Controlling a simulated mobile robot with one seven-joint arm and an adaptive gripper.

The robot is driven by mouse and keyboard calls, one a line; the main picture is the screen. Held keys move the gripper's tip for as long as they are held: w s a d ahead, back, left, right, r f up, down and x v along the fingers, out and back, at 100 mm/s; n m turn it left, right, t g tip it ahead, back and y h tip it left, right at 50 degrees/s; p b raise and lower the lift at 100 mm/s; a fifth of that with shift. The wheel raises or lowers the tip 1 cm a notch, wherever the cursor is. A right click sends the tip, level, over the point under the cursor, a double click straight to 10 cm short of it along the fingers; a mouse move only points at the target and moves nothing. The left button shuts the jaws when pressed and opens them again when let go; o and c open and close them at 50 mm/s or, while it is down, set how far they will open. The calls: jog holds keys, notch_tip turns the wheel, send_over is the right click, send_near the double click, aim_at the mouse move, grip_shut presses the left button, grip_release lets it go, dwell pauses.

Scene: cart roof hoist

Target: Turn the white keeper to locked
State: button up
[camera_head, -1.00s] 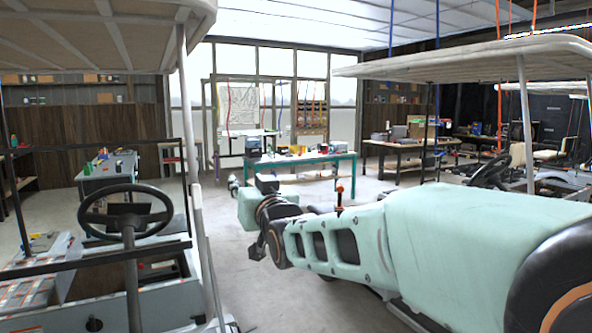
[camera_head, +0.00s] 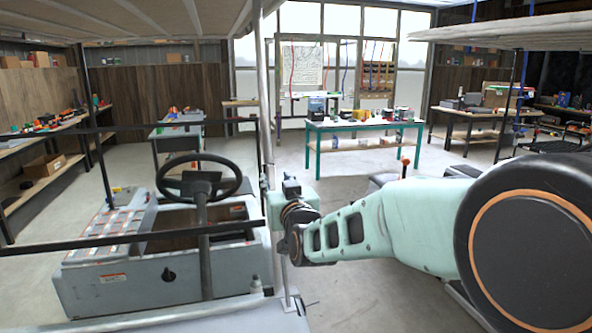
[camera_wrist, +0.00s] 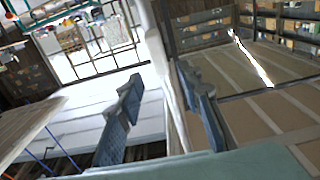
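My gripper (camera_wrist: 160,76) is open in the wrist view, its two dark blue-grey fingers apart. A pale upright post (camera_wrist: 166,80) runs through the gap between the fingers in that view; I cannot tell whether either finger touches it. In the head view my wrist is beside the pale roof post (camera_head: 263,110) of the left cart, and the fingers are not clear there. I cannot make out the white keeper in either view; it may be hidden or too small.
The left cart has a steering wheel (camera_head: 200,178), dark crossbars (camera_head: 130,240) and a low roof (camera_head: 130,18). Another cart's roof (camera_head: 520,35) hangs at the right. A green-legged bench (camera_head: 362,124) stands behind.

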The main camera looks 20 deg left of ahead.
aim_at(272, 173)
jog(key=shift+p+x, duration=0.65)
jog(key=shift+x, duration=1.9)
grip_shut()
